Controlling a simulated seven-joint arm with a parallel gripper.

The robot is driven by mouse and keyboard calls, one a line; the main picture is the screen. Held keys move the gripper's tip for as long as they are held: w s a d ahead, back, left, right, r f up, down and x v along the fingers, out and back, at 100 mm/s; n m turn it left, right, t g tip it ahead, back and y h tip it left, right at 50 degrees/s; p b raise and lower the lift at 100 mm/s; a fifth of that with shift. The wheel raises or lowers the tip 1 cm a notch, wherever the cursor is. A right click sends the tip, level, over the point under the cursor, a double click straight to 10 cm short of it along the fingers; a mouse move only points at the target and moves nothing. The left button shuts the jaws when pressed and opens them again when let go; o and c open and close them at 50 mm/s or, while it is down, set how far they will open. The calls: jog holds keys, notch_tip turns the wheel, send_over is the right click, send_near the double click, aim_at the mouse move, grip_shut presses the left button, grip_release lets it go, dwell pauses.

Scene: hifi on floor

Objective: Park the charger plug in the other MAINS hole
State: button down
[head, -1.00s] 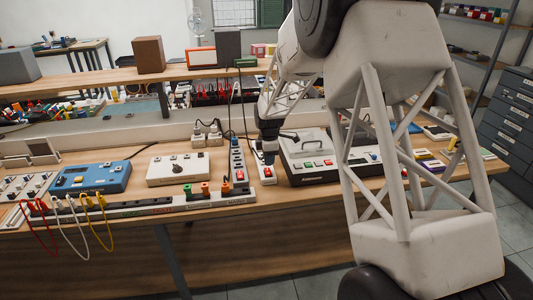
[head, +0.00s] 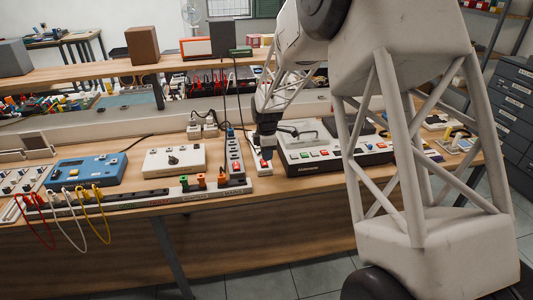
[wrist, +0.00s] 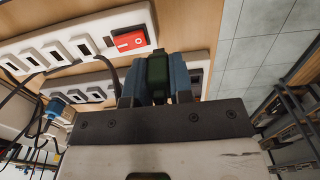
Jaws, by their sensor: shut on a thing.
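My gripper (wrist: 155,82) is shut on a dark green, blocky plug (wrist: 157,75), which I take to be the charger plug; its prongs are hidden. In the head view my gripper (head: 266,150) points down over a short white socket strip (head: 262,168). In the wrist view this strip (wrist: 75,85) runs partly behind the fingers, with several dark holes showing. Whether the plug touches it I cannot tell.
A long front strip (head: 150,196) carries green and orange plugs. A grey-and-black device (head: 330,150) stands close to the right of my gripper.

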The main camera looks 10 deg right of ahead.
jog(key=s+a+r, duration=0.1)
jog(key=s+a, duration=0.3)
jog(key=a, duration=0.6)
jog(key=shift+s+r, duration=0.3)
jog(key=shift+s, duration=0.05)
jog(key=shift+a+f, duration=0.1)
jog(key=shift+f, duration=0.05)
jog(key=shift+f, duration=2.2)
jog(key=shift+f, duration=1.05)
dwell(1.2)
dwell(0.4)
jog(key=c, duration=0.9)
grip_release()
jog(key=shift+r, duration=0.1)
